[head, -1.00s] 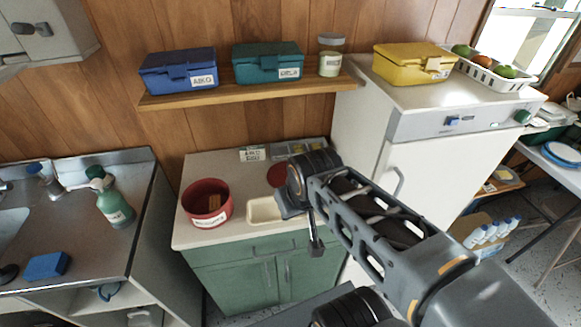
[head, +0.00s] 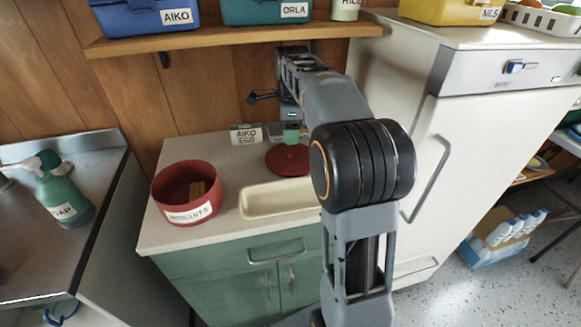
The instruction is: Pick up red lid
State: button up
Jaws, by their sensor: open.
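The red lid (head: 288,160) lies flat on the pale counter, behind the cream tray (head: 270,203) and to the right of the red biscuit tin (head: 186,194). The tin is open at the top and has a tan item inside. My gripper (head: 291,135) points down over the lid, at its back part. Its jaws are open. A small green piece shows at the gripper's tip, just above the lid. I cannot tell whether the fingertips touch the lid.
A wooden shelf (head: 225,41) with blue and teal boxes hangs above. The white fridge (head: 470,140) is close on the right. A green soap bottle (head: 63,190) stands on the steel sink at left.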

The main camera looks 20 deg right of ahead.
aim_at(291, 152)
jog(key=shift+w+d+f+m, duration=0.1)
jog(key=shift+w+f+m, duration=0.2)
jog(key=shift+m, duration=0.3)
jog(key=shift+f+b, duration=0.35)
jog(key=shift+f, duration=0.1)
jog(key=shift+w+d+f+b, duration=0.1)
jog(key=shift+f+b, duration=0.3)
jog(key=shift+f, duration=1.15)
jog(key=shift+w+f+b, duration=0.1)
jog(key=shift+f+b, duration=0.25)
jog(key=shift+f, duration=1.2)
grip_shut()
